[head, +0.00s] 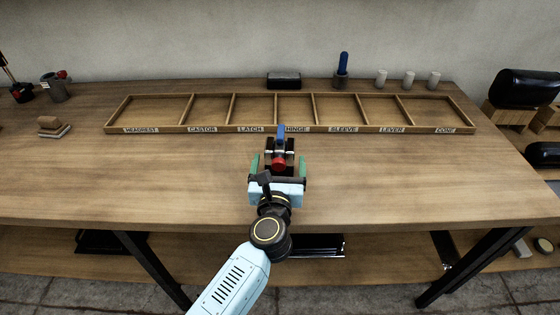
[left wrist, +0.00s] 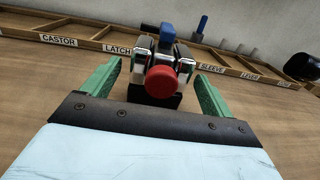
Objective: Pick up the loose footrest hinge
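The loose footrest hinge (head: 279,150) shows in the head view as a dark and chrome piece with a blue upper part and a red round knob. It is on the bench in front of the labelled tray. It also shows in the left wrist view (left wrist: 162,83), knob facing the camera. My left gripper (head: 279,158) is open, its green fingers on either side of the hinge. In the left wrist view gaps show between the hinge and both fingers. The hinge's underside is hidden. My right gripper is not in view.
The wooden tray (head: 187,129) has labelled compartments that look empty, with HINGE straight behind the piece. Behind it are a black box (head: 284,80), a blue-handled tool (head: 343,66) and pale cups (head: 409,80). Small blocks (head: 53,127) lie at left.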

